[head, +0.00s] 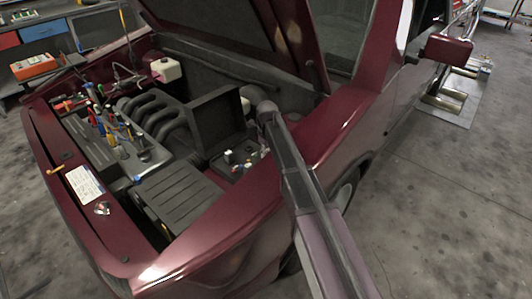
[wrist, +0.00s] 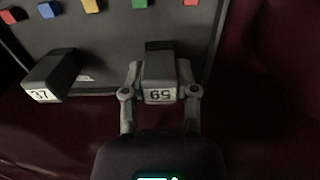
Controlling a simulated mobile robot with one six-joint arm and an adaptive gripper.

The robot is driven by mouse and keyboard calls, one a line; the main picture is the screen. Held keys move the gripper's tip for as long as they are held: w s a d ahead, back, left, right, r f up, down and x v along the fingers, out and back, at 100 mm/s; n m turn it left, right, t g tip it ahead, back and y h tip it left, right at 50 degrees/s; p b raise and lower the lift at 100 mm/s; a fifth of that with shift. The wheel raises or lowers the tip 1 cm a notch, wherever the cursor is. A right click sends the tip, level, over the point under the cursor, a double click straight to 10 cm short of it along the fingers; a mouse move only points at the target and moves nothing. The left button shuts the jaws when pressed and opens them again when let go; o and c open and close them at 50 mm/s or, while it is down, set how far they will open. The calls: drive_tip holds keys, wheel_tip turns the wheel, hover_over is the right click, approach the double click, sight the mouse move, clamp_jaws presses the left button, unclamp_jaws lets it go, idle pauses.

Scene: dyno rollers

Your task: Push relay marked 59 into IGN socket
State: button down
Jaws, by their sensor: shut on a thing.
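In the wrist view a dark relay with a pale label (wrist: 160,95) stands between the fingers of my gripper (wrist: 160,72). The label looks like 59 seen upside down. My gripper is shut on this relay, one finger on each side. The relay is over the lower edge of a dark panel (wrist: 115,50); whether it touches the panel I cannot tell. No IGN marking is readable. In the head view my arm reaches over the fender to the engine bay, and my gripper cannot be made out there.
A second dark relay (wrist: 50,75), its label looking like 37, stands on the panel to the left. Several coloured fuses line the panel's top. In the head view a raised dark lid (head: 215,118) stands beside a box with small parts (head: 238,160); the bonnet (head: 215,22) is open above.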

drive_tip(key=shift+f, duration=0.25)
drive_tip(key=shift+c, duration=1.5)
unclamp_jaws()
drive_tip(key=shift+r, duration=0.15)
